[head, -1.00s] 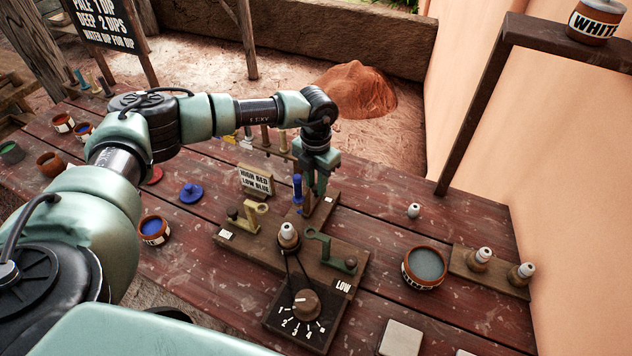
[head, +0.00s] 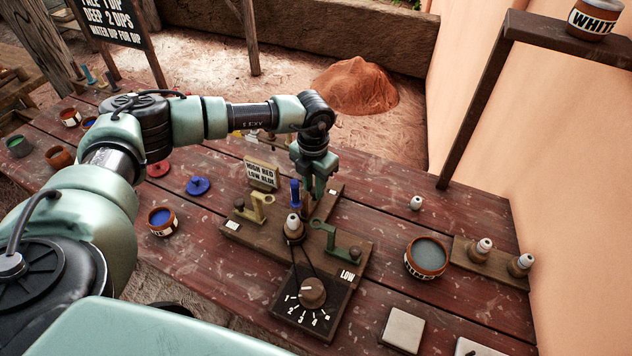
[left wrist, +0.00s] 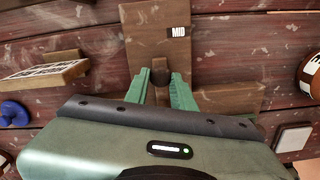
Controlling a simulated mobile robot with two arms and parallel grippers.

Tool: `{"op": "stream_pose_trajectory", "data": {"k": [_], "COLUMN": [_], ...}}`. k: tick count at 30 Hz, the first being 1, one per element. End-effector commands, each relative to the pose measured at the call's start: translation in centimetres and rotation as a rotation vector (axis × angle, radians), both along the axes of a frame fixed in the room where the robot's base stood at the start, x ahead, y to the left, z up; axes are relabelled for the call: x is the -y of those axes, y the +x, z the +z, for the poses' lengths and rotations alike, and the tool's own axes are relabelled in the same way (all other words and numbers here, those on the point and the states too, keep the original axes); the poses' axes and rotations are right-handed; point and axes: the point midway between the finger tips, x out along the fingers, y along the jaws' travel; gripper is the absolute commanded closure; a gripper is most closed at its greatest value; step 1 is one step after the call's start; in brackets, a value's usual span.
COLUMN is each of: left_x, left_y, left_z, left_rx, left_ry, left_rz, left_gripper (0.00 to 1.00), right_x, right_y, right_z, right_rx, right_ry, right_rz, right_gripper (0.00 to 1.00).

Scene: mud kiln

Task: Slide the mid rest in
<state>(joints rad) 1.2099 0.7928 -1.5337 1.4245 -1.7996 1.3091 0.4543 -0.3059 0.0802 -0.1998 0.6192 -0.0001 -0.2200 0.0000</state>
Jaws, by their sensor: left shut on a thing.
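The mid rest, with an upright blue post (head: 295,193), stands on the back arm of the wooden cross-shaped base (head: 338,205), just behind the white-tipped cone (head: 294,226) at the middle. My left gripper (head: 312,196) reaches down at the back of the rest. In the left wrist view, my left gripper's green fingers (left wrist: 168,88) are closed around a dark round knob (left wrist: 178,80) on the wood track, below the MID label (left wrist: 178,32). The blue post is hidden there by the gripper body. My right gripper is not in view.
A yellow rest (head: 256,208) stands left on the base and a green rest (head: 335,240) on the right by LOW. A numbered dial (head: 312,292) sits in front. A grey-filled pot (head: 427,257) is to the right, a blue-filled pot (head: 162,221) left.

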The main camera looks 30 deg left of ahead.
Motion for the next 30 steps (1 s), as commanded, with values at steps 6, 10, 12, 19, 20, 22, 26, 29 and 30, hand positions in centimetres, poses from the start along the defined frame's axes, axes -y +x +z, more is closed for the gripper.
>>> {"op": "stream_pose_trajectory", "data": {"k": [6,10,12,19,20,22,26,29,30], "left_x": [0.0,0.1,0.0,0.1,0.1,0.1,0.0,0.0,0.0], "left_y": [-0.5,-0.4,-0.4,-0.3,-0.3,-0.3,-0.3,-0.3,-0.4], "left_z": [-0.1,-0.1,-0.1,0.1,0.2,0.9,3.0,4.8,5.4], "left_rx": [-0.016,-0.015,-0.014,-0.011,-0.011,-0.01,-0.008,-0.007,-0.008], "left_ry": [0.001,0.001,0.001,0.0,0.0,0.0,0.0,-0.001,0.001], "left_rz": [-0.002,-0.002,-0.002,-0.002,-0.002,-0.003,-0.002,-0.002,-0.002], "left_gripper": [1.0,0.54,0.54,0.54,0.54,0.54,0.54,0.54,0.54], "right_x": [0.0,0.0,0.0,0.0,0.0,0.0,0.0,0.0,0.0], "right_y": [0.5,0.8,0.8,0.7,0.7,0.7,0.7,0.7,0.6], "right_z": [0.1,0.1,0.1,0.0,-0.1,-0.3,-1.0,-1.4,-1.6], "right_rx": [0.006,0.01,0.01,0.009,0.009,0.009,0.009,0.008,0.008], "right_ry": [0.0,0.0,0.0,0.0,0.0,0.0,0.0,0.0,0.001], "right_rz": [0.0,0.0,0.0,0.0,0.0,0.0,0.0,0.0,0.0], "right_gripper": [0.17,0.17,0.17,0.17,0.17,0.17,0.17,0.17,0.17]}}
